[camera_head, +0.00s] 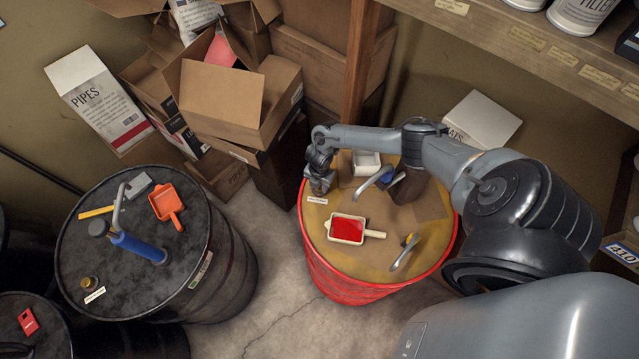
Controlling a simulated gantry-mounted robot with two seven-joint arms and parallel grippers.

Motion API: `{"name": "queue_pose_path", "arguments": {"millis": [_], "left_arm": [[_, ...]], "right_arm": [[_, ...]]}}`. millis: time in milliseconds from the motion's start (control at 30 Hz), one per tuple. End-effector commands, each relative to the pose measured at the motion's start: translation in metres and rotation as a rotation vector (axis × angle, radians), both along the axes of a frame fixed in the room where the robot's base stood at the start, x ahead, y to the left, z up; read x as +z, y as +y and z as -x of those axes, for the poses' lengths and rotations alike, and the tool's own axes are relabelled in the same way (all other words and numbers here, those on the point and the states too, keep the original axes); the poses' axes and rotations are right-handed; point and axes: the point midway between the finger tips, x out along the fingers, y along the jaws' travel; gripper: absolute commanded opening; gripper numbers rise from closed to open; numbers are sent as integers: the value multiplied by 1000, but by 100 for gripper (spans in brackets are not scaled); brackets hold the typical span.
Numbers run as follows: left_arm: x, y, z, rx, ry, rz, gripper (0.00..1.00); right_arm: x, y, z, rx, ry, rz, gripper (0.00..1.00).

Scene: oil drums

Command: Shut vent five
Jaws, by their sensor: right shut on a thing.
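The red drum (330,270) with a yellowish top stands at centre right. A small paper label (317,201) lies near the left edge of its top; its writing is too small to read. My right gripper (319,189) reaches down just behind this label and is shut on a small vent cap there, mostly hidden by the fingers. A similar brass vent cap (89,283) with its own label (95,295) shows on the black drum (190,285) at the left. My left gripper is not in view.
On the red drum are a tray of red liquid (347,229), a white container (366,163) and two handled tools (374,178) (405,252). The black drum holds an orange scoop (166,204) and a blue-handled pump (139,246). Cardboard boxes (222,100) are stacked behind.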

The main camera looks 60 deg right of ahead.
Motion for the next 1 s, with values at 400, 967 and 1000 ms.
{"name": "queue_pose_path", "arguments": {"millis": [400, 967, 1000], "left_arm": [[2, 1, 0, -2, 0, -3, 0], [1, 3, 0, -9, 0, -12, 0], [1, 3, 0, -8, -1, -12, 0]], "right_arm": [[0, 0, 0, -31, 0, 0, 8], [0, 0, 0, -29, 0, 0, 64], [0, 0, 0, -29, 0, 0, 64]]}}
